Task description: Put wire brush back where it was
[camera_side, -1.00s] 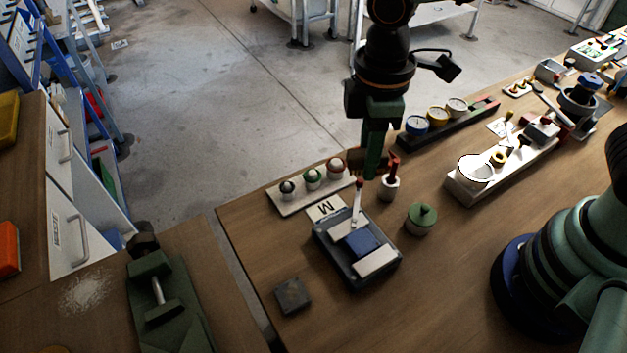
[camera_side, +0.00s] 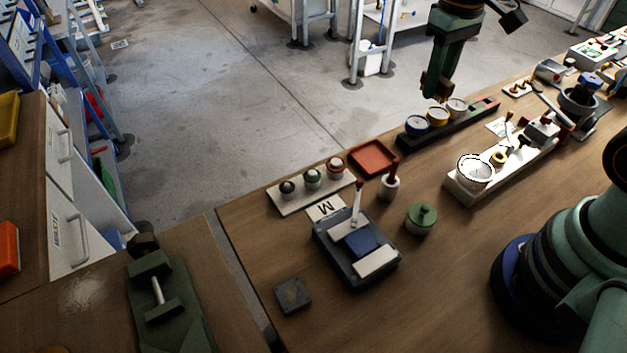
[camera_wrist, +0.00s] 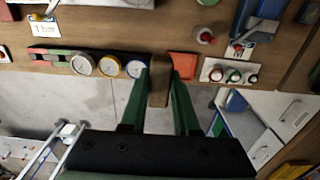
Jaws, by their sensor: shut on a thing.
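My gripper (camera_side: 440,80) is in the air above and behind the dark gauge rack, at the far edge of the bench. It is shut on the wire brush (camera_side: 434,90), a small brown block partly hidden by the fingers. In the wrist view the brush (camera_wrist: 158,92) shows as a brown strip between the two green fingers. A flat red-orange tray (camera_side: 372,157) lies empty on the bench, to the left of the rack; it also shows in the wrist view (camera_wrist: 183,66).
The gauge rack (camera_side: 408,143) holds three round gauges. A red-handled pot (camera_side: 390,187) stands by the tray. A board with three buttons (camera_side: 313,187) lies to its left. A green-lidded jar (camera_side: 421,218) and a dark blue-topped device (camera_side: 357,248) stand nearer. Bare bench lies at front centre.

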